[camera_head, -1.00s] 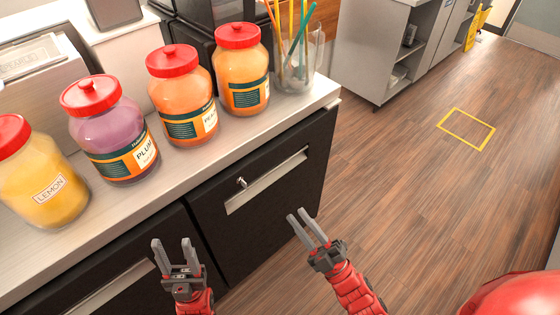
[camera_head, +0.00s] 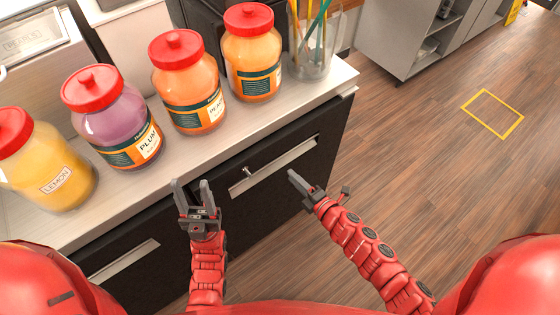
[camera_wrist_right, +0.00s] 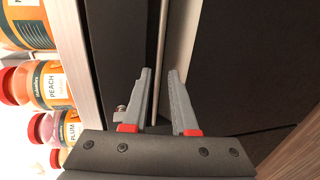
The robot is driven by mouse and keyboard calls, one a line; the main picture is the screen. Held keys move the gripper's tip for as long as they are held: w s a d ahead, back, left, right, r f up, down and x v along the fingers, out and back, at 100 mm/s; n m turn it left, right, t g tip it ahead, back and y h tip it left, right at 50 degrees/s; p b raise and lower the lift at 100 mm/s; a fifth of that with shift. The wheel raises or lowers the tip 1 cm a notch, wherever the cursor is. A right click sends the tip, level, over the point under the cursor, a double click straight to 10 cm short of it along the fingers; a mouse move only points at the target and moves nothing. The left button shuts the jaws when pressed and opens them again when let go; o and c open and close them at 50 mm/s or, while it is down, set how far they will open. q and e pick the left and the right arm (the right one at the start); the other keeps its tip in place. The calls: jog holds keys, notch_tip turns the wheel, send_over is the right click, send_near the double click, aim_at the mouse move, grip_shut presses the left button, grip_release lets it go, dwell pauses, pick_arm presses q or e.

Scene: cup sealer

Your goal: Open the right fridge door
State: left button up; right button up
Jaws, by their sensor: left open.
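The right fridge door (camera_head: 250,210) is a black panel under the counter, and it is closed. My right gripper (camera_head: 293,176) is at the right part of the handle. In the right wrist view its fingers (camera_wrist_right: 160,72) are apart, with the pale handle edge (camera_wrist_right: 159,50) showing between them; contact cannot be told. My left gripper (camera_head: 190,184) is open and empty in front of the counter, near the gap between the two doors.
The left fridge door's handle (camera_head: 122,260) is at the lower left. Several red-lidded jars, including a plum jar (camera_head: 110,120), stand on the counter (camera_head: 205,150) above. A clear pitcher with sticks (camera_head: 315,50) stands near its right end. The floor (camera_head: 420,170) to the right is clear.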

jog(key=p, duration=0.2)
send_over(280, 164)
jog(key=s, duration=0.3)
jog(key=shift+s+a+f, duration=0.1)
jog(key=shift+f, duration=0.65)
grip_shut()
dwell(0.5)
